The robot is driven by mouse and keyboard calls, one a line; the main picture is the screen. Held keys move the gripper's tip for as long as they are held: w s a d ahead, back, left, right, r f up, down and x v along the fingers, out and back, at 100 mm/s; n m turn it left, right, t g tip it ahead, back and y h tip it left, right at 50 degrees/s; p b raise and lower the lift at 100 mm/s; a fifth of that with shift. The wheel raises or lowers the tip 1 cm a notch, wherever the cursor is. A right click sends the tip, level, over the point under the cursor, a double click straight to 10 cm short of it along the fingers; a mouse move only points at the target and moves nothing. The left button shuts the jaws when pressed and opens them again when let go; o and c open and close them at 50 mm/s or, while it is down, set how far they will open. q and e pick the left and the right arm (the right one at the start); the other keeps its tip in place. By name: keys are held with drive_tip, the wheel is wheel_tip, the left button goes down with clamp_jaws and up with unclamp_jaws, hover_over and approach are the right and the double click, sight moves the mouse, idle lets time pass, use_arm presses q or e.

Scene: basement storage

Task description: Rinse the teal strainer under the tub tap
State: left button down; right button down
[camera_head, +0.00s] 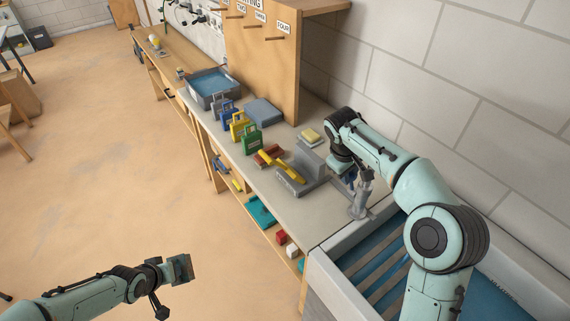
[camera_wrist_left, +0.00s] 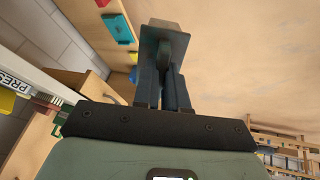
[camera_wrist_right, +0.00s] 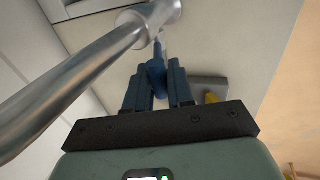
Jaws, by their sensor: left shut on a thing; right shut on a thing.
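My left gripper (camera_head: 180,270) is over open floor at the lower left, shut on a small dark grey-green square piece (camera_wrist_left: 165,42) with a short grip. I cannot tell if this is the teal strainer. My right gripper (camera_head: 350,174) is beside the metal tap (camera_head: 360,204) at the tub's far end. In the right wrist view it is shut on a blue knob-like handle (camera_wrist_right: 157,78), close to the tap's tube (camera_wrist_right: 85,82). No water stream is clear.
The bench (camera_head: 272,191) holds a yellow-handled tool (camera_head: 283,167), coloured tags (camera_head: 238,126), a sponge (camera_head: 310,135) and a blue-grey bin (camera_head: 214,88). A flat teal item (camera_head: 261,212) lies on the lower shelf. A pegboard and block wall stand behind.

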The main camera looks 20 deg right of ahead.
use_arm(q)
drive_tip(key=shift+w, duration=0.1)
use_arm(e)
drive_tip(key=c, duration=1.1)
unclamp_jaws()
use_arm(q)
drive_tip(key=r, duration=0.1)
drive_tip(key=w+r+p, duration=0.1)
drive_tip(key=r+p, duration=0.1)
drive_tip(key=shift+w+r, duration=0.3)
use_arm(e)
drive_tip(key=w+v, duration=0.1)
drive_tip(key=v, duration=1.1)
drive_tip(key=shift+s, duration=0.45)
